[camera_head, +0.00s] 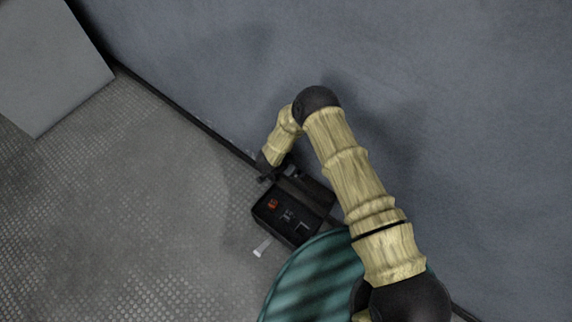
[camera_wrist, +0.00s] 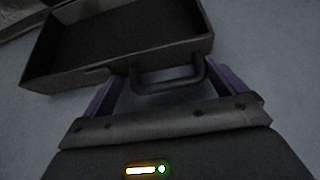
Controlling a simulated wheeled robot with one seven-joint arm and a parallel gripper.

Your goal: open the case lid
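The dark case (camera_head: 268,232) sits on the floor by the wall, with its inside showing. Its lid (camera_head: 316,190) is raised on the wall side. A small red thing and grey pieces lie inside the case. In the wrist view, the lid's shallow hollow shell (camera_wrist: 120,70) fills the top, and its handle (camera_wrist: 168,84) points toward me. My gripper (camera_wrist: 165,92) has its purple fingers spread, one on each side of the handle, with a gap at the left. In the head view, my gripper (camera_head: 264,175) is at the lid's upper left; its fingertips are too small to read.
A teal ribbed round thing (camera_head: 310,275) stands right beside the case at the bottom. A small pale piece (camera_head: 262,246) lies on the floor just left of the case. The blue-grey wall (camera_head: 450,110) rises behind. The textured floor (camera_head: 130,220) at left is clear.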

